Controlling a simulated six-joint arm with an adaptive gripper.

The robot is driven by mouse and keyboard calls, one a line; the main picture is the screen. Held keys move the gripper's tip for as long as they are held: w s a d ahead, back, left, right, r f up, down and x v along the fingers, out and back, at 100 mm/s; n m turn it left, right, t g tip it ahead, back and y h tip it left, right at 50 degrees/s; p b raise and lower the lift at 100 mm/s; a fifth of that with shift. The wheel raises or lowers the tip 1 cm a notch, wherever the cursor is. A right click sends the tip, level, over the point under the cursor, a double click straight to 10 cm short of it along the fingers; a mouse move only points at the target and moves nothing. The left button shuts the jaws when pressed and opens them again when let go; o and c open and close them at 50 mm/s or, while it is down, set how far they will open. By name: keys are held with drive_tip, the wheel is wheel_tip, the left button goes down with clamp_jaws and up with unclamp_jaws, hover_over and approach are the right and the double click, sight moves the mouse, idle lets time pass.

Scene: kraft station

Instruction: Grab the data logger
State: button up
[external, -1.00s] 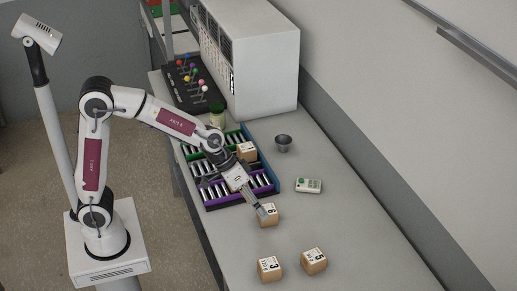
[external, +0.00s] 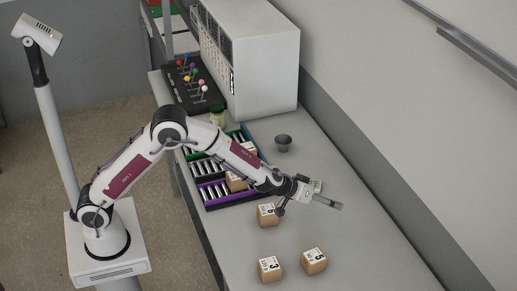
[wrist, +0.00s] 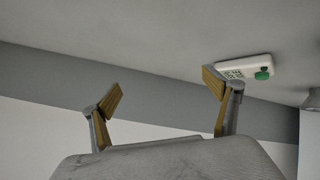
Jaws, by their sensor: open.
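The data logger is a small white device with a green button. In the external view it (external: 317,185) lies on the bench, mostly hidden behind my gripper (external: 311,207). In the wrist view the data logger (wrist: 245,67) is at the upper right, with its green button and dark markings showing. My gripper also shows in the wrist view (wrist: 163,85), its fingers spread wide with nothing between them. The right finger overlaps the logger's left end in that picture; I cannot tell whether they touch.
A box marked 6 (external: 267,215) stands just left of the gripper. Boxes 3 (external: 270,269) and 5 (external: 314,261) stand nearer the front. Roller racks (external: 212,193) hold boxes at left. A grey cup (external: 283,143) is behind. Bench at right is clear.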

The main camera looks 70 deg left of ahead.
sight(317, 183)
drive_tip(key=w+a+n+y, duration=0.1)
drive_tip(key=a, duration=0.1)
drive_tip(key=w+a+y, duration=0.1)
drive_tip(key=a+y, duration=0.1)
drive_tip(key=a, duration=0.1)
drive_tip(key=w+a+n+y, duration=0.1)
drive_tip(key=a, duration=0.1)
drive_tip(key=shift+a+f+n+y, duration=0.15)
drive_tip(key=shift+f+n+y, duration=0.15)
drive_tip(key=a, duration=0.1)
drive_tip(key=a+r+y, duration=0.1)
drive_tip(key=a+r+n+y, duration=0.1)
drive_tip(key=shift+s+a+r+g, duration=0.15)
drive_tip(key=shift+s+a+g, duration=0.1)
drive_tip(key=shift+a+g, duration=0.05)
drive_tip(key=shift+g+y, duration=0.5)
drive_tip(key=shift+y, duration=0.4)
drive_tip(key=s+a, duration=0.1)
drive_tip(key=s+a+r, duration=0.1)
drive_tip(key=a, duration=0.1)
drive_tip(key=shift+a, duration=0.2)
drive_tip(key=shift+f, duration=1.75)
